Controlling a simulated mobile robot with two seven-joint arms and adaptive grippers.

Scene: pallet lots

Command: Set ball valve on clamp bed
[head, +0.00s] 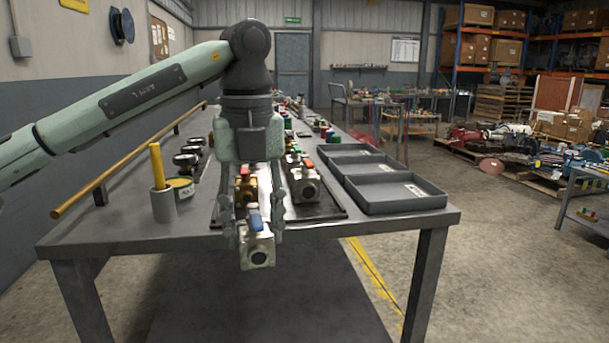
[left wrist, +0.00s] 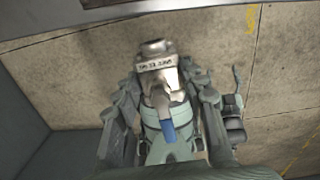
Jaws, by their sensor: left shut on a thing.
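A silver ball valve (head: 257,248) with a blue lever is held in my left gripper (head: 254,233), in front of the table's near edge. The fingers are shut on either side of it. The left wrist view shows the same valve (left wrist: 160,72) between the fingers, with a printed label on its body and the blue lever pointing toward the palm; the floor is behind it. Another silver valve (head: 307,187) with a red lever and a brass valve (head: 244,190) stand on a dark mat (head: 318,215) on the table. I cannot make out the clamp bed. My right gripper is not in view.
The grey table (head: 150,235) runs away from me. Grey trays (head: 400,207) line its right side. The front left corner is bare.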

